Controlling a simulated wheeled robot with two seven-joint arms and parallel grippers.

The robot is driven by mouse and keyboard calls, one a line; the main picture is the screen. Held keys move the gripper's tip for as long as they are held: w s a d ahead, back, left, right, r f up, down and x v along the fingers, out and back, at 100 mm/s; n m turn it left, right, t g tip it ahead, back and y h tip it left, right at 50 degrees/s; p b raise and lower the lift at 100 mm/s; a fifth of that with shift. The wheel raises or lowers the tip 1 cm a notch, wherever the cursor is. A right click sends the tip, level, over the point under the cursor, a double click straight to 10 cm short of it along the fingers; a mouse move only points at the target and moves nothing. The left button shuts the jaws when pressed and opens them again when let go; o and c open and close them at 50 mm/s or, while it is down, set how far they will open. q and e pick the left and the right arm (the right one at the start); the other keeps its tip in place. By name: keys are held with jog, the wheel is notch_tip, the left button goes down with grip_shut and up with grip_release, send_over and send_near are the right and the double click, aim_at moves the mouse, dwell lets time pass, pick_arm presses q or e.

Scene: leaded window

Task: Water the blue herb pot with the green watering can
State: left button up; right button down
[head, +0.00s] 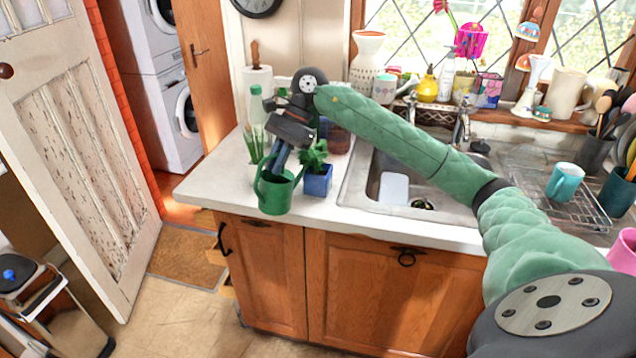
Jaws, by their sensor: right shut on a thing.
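The green watering can (275,196) is at the front edge of the counter, in my right gripper (280,160). The gripper points down from above and is shut on the can, with its fingers at the can's top. The blue herb pot (318,181) with leafy green herb stands upright just right of the can. The can's right side is close to the pot; I cannot tell if they touch. I cannot tell whether the can rests on the counter or hangs slightly above it. My left gripper is out of view.
More green plants (252,144) and a paper roll (258,85) stand behind, on the left part of the counter (210,183). The sink (385,180) is to the right, with a dish rack (565,200) holding a blue mug (565,182) beyond. Free counter lies left of the can.

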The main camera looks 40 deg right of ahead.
jog(key=shift+r, duration=0.15)
jog(key=shift+r, duration=2.9)
jog(key=shift+f, duration=0.1)
jog(key=shift+a+f+t+h+b, duration=0.2)
jog(key=shift+f+h+b, duration=0.35)
jog(key=shift+f, duration=0.2)
jog(key=shift+a+f+t+h+b, duration=0.2)
jog(key=shift+f+h+b, duration=0.3)
jog(key=shift+f, duration=0.2)
